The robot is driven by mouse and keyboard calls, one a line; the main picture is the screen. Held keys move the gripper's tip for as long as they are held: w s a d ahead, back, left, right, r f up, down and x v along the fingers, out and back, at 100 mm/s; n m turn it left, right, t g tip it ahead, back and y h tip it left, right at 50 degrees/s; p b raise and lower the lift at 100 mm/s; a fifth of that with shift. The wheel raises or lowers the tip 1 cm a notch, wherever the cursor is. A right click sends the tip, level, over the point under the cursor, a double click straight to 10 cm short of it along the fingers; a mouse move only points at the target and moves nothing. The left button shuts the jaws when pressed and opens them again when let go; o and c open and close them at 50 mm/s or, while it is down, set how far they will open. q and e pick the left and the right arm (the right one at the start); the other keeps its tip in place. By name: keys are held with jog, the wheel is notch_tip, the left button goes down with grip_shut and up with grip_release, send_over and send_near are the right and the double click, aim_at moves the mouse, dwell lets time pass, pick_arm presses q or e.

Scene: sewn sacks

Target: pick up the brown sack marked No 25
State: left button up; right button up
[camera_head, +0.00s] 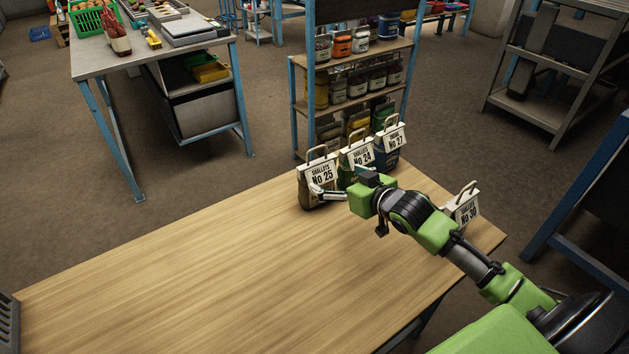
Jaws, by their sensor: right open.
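The brown sack marked No 25 (305,194) stands upright at the far edge of the wooden table (200,270). It has a white label reading "SHALLOTS No 25" and a handle loop on top. My right gripper (318,192) is at the front of this sack, low near its right side, with its fingers pointing left. It is open, and part of the sack is hidden behind it. I cannot tell whether the fingers touch the sack. My left gripper is not in view.
A green sack marked No 24 (356,157) and a blue sack marked No 27 (389,145) stand close to the right of it. A sack marked No 30 (464,208) is partly behind my right arm. The table's left and middle are clear. A shelf (371,50) with jars stands behind.

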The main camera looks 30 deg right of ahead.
aim_at(320, 171)
jog(key=x, duration=0.5)
jog(key=shift+w+a+f, duration=0.1)
jog(key=shift+w, duration=0.3)
jog(key=shift+w+p, duration=0.25)
jog(key=shift+p, duration=0.1)
jog(key=x, duration=0.3)
jog(key=shift+w+f+p, duration=0.15)
jog(key=shift+f+p, duration=0.05)
jog(key=shift+p, duration=0.1)
jog(key=shift+w+a+f, duration=0.1)
jog(key=shift+w+f, duration=0.1)
jog(key=shift+w, duration=0.25)
jog(key=shift+c, duration=0.9)
jog(key=c, duration=1.2)
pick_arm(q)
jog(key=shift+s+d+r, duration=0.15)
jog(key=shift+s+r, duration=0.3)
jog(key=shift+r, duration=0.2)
pick_arm(e)
jog(key=shift+r, duration=0.1)
jog(key=c, duration=0.4)
